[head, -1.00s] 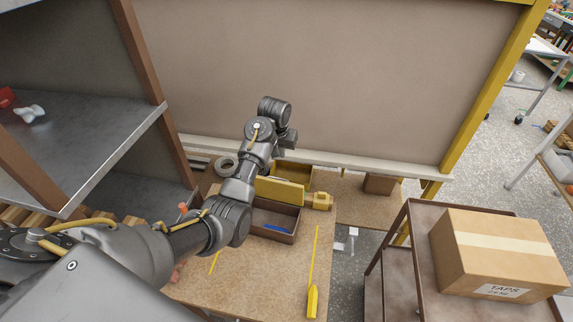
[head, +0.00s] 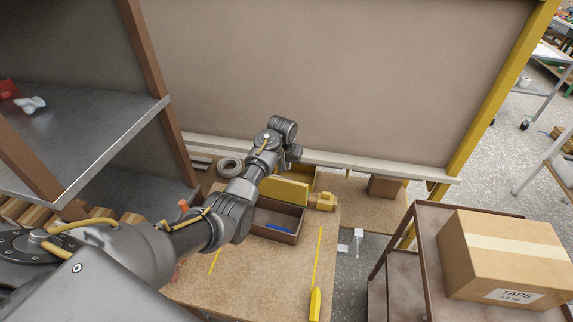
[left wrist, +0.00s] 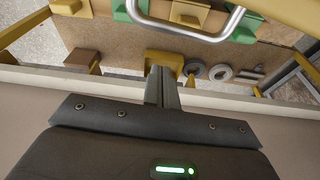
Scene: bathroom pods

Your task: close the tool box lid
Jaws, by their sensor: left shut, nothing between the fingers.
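The tool box (head: 284,237) is a brown open box on the wooden workbench, with a blue item inside. Its yellow lid (head: 286,191) stands raised along the far edge. My left arm reaches over the near left part of the box and hides some of it. My left gripper (head: 294,158) is beyond and above the lid, close to the board's lower ledge, and looks apart from the lid. In the left wrist view its fingers (left wrist: 162,88) are together, with nothing between them. My right gripper is in neither view.
A large upright board (head: 330,80) with a pale ledge stands behind the bench. A metal shelf (head: 90,130) is at left. A cart with a cardboard box (head: 505,255) is at right. A yellow tool (head: 315,304) lies on the bench. A silver handle (left wrist: 190,35) crosses the wrist view.

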